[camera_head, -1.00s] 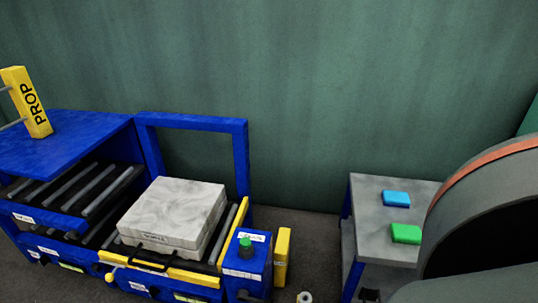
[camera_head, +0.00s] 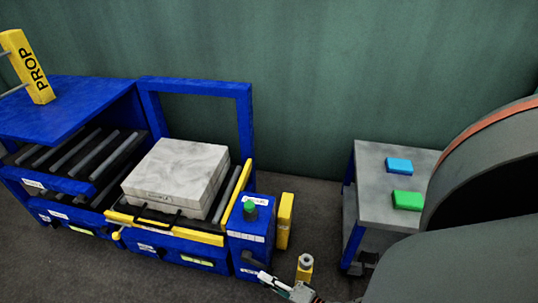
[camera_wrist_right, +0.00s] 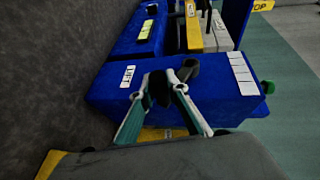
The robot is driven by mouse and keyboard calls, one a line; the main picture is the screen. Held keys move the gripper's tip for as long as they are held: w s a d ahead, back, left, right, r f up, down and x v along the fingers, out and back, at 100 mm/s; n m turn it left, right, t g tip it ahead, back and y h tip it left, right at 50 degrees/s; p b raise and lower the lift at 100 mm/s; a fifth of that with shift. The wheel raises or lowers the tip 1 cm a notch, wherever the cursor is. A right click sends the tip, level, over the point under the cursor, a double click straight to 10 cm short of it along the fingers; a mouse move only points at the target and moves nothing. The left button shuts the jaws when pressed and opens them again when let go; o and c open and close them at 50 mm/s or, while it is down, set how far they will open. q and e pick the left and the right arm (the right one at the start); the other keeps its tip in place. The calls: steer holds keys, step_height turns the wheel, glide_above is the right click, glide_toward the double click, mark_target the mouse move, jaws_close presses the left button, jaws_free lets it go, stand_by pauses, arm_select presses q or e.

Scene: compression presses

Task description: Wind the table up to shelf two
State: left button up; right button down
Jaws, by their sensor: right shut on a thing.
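The lift table (camera_head: 190,237) is a blue frame with a yellow front rail, and a grey marbled block (camera_head: 178,173) lies on it. The blue crank box (camera_head: 247,228) at its right end has a green knob on top and a dark crank (camera_head: 253,259) low on its front. My right gripper (camera_head: 264,276) is at the crank. In the right wrist view the gripper (camera_wrist_right: 161,82) is shut on the black crank handle (camera_wrist_right: 159,90), beside a "LIFT" label. My left gripper is not in view.
A blue rack (camera_head: 65,180) with roller shelves stands left of the table, with a yellow "PROP" block (camera_head: 25,68) on top. A grey side table (camera_head: 380,205) at right holds a blue block (camera_head: 399,166) and a green block (camera_head: 407,200). Yellow posts stand beside the crank box.

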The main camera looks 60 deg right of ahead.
steer(key=shift+s+a+f, duration=0.1)
steer(key=shift+f, duration=0.55)
steer(key=c, duration=2)
jaws_free()
steer(key=shift+f, duration=0.1)
steer(key=shift+o, duration=0.2)
steer(key=shift+w, duration=0.2)
steer(key=s+r, duration=0.2)
steer(key=s, duration=1)
steer(key=shift+r, duration=0.25)
